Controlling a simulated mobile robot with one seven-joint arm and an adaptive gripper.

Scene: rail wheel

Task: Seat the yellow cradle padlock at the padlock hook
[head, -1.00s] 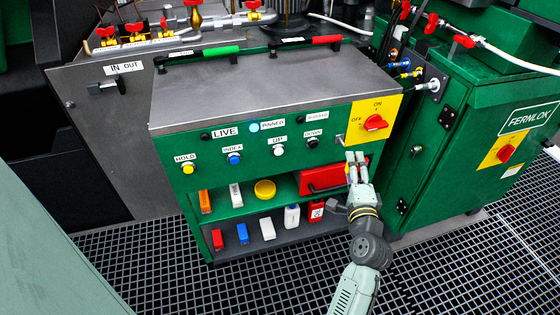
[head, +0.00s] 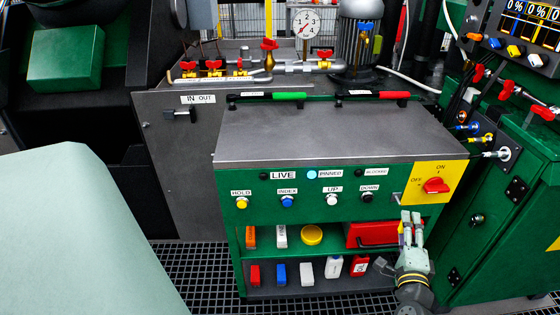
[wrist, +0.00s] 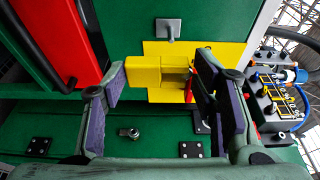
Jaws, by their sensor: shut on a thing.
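The yellow padlock (wrist: 144,72) shows as a yellow block between the fingers in the wrist view. My gripper (wrist: 160,82) is shut on it. In the head view my gripper (head: 411,216) reaches up at the front of the green cabinet, and the padlock is mostly hidden by the fingers. The small grey padlock hook (wrist: 168,28) stands out from its plate in the wrist view, above the padlock in the picture and apart from it. In the head view the hook (head: 397,197) is at the left edge of the yellow switch plate, just above my fingertips.
The red rotary switch (head: 436,186) is right of the hook. The red box (head: 371,234) with a dark handle is on the shelf just left of my gripper. Several small coloured items stand on the shelves. A green side cabinet (head: 490,215) bounds the right.

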